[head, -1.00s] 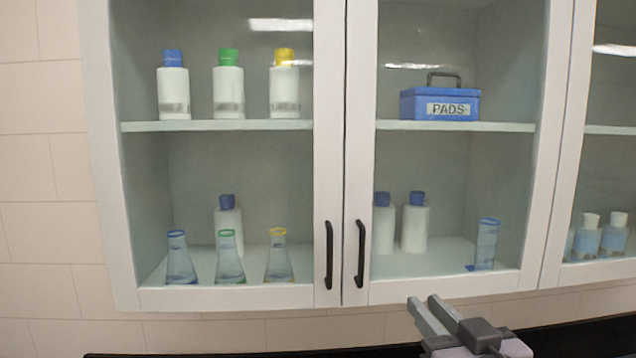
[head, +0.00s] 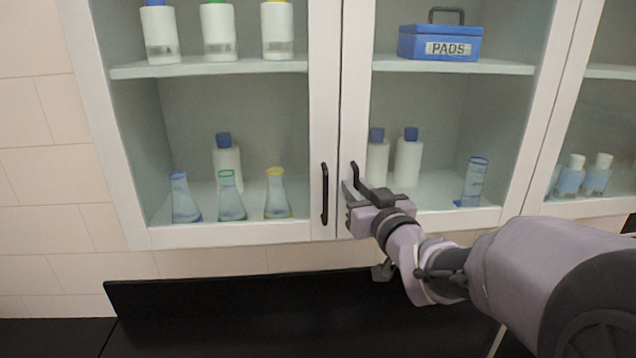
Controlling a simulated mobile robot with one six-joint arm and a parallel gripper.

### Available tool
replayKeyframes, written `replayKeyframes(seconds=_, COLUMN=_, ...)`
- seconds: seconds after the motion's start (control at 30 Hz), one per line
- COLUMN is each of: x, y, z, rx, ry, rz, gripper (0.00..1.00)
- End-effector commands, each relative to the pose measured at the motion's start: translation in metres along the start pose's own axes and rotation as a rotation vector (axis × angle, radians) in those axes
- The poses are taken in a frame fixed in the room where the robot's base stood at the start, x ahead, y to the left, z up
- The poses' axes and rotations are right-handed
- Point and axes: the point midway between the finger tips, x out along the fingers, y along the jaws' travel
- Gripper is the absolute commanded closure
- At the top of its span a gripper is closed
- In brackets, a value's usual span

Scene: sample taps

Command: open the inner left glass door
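The left glass door (head: 325,120) of the wall cabinet is closed, with a black vertical handle (head: 325,194) near its lower right corner. The neighbouring right glass door (head: 352,110) is also closed. Its black handle (head: 356,177) is partly hidden behind my gripper. My gripper (head: 352,193) is in front of the lower left corner of the right door, at its handle and to the right of the left door's handle. Its fingers look apart, but I cannot tell whether the right door's handle is between them.
Behind the left door are bottles on the shelf (head: 210,67) and flasks (head: 229,196) below. A black counter (head: 240,310) lies below. The space before the left door is clear.

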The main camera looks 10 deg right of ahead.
Motion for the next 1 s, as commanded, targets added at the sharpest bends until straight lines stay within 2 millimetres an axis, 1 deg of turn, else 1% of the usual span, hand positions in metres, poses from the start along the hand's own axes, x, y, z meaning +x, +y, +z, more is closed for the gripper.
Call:
replayKeyframes(seconds=0.27, x=0.0031, y=0.0000, z=0.0000, rx=0.000, ry=0.001, rz=0.000, gripper=0.80)
replayKeyframes(seconds=0.3, x=0.0030, y=0.0001, z=0.0000, rx=0.000, ry=0.001, rz=0.000, gripper=0.82)
replayKeyframes(seconds=0.4, x=0.0029, y=0.0001, z=-0.0001, rx=0.000, ry=0.001, rz=0.000, gripper=1.00)
replayKeyframes(seconds=1.0, x=0.0027, y=0.0002, z=-0.0002, rx=0.000, ry=0.001, rz=0.001, gripper=1.00)
